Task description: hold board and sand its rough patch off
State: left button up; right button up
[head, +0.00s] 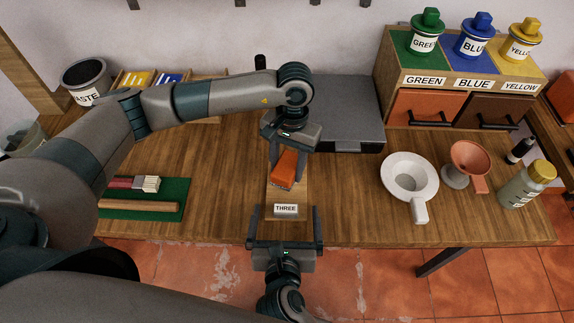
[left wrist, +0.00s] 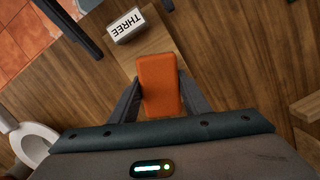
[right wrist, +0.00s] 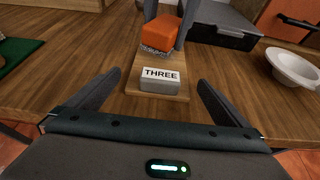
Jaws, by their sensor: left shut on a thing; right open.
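An orange sanding block (head: 286,170) is held between the fingers of my left gripper (head: 287,165), which is shut on it above the board. The block also shows in the left wrist view (left wrist: 160,85) and in the right wrist view (right wrist: 161,33), where a grey, rough-looking area shows at its lower edge. The pale wooden board (right wrist: 145,81) lies on the table under and in front of the block. A grey block labelled THREE (right wrist: 160,80) sits on the board's near end. My right gripper (head: 284,215) is open, its fingers on either side of the board's near end, apart from it.
The wooden table (head: 345,190) has a green mat (head: 178,188) with a brush and rod at left. A white bowl (head: 409,172), copper funnel (head: 469,160) and jar (head: 525,185) stand at right. A grey case (head: 345,110) lies behind; drawers with paint tins (head: 473,35) stand at back right.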

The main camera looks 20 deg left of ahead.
jog(key=shift+x, duration=0.85)
jog(key=c, duration=1.4)
jog(key=o, duration=1.4)
jog(key=shift+s+r, duration=0.1)
jog(key=shift+v, duration=0.85)
